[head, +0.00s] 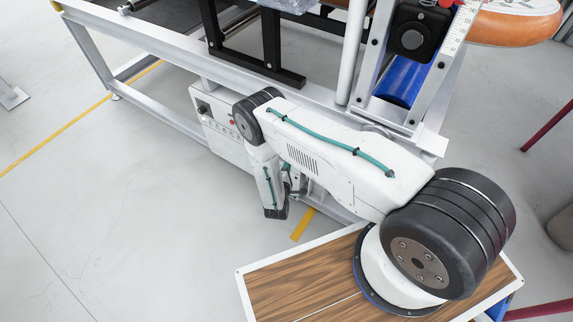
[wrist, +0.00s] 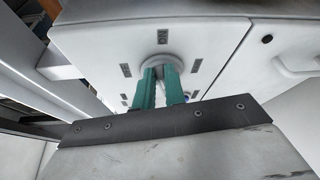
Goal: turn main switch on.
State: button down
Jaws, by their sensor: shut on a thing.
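In the wrist view a round pale switch (wrist: 161,61) sits on the front of a white cabinet (wrist: 215,45). Small dark label plates surround it. My gripper (wrist: 160,76) has its two green fingers at the switch, one on each side, shut on its middle part. The fingers hide most of that part, so its turned position cannot be told. In the head view my arm hides the fingertips and this switch. The white control box (head: 218,132) stands under the frame there, partly behind my arm, with a black knob (head: 203,107) on its front.
A metal frame (head: 160,40) runs above the box, with a blue roller (head: 403,80) at right. A wood-topped surface (head: 290,283) lies under my arm's base. In the wrist view a pale handle (wrist: 298,68) is on the right panel.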

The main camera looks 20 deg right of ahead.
jog(key=shift+s+f+m+t+h, duration=0.15)
jog(key=shift+f+m+t+h, duration=0.2)
jog(key=shift+m, duration=0.65)
jog(key=shift+f, duration=0.1)
jog(key=c, duration=1.5)
grip_release()
jog(key=shift+o, duration=0.2)
jog(key=v, duration=0.7)
jog(key=shift+s, duration=0.4)
jog(key=shift+a, duration=0.1)
